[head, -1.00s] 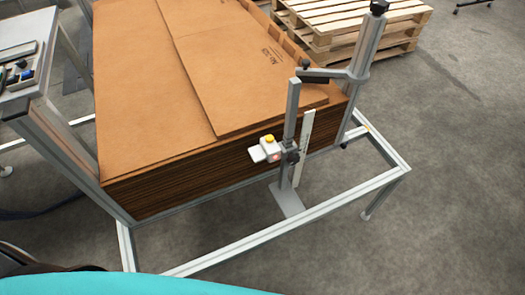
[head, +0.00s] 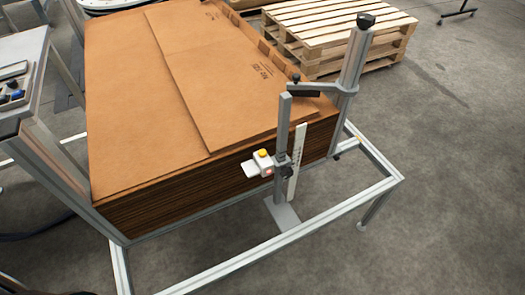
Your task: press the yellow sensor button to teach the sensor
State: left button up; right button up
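The yellow sensor button (head: 262,153) sits on top of a small white sensor (head: 264,162). The sensor is clamped to an upright grey post (head: 283,140) beside a white ruler (head: 297,165). A small red light shows on the sensor's lower side. The sensor stands in front of the near side of a stack of brown cardboard sheets (head: 125,135). Neither of my grippers is in view.
An aluminium frame (head: 290,238) surrounds the stack and juts out at the front. A thick post with an arm (head: 350,70) stands at the right corner. Wooden pallets (head: 335,30) lie behind. A table with a control box (head: 14,85) is at left. Floor at right is clear.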

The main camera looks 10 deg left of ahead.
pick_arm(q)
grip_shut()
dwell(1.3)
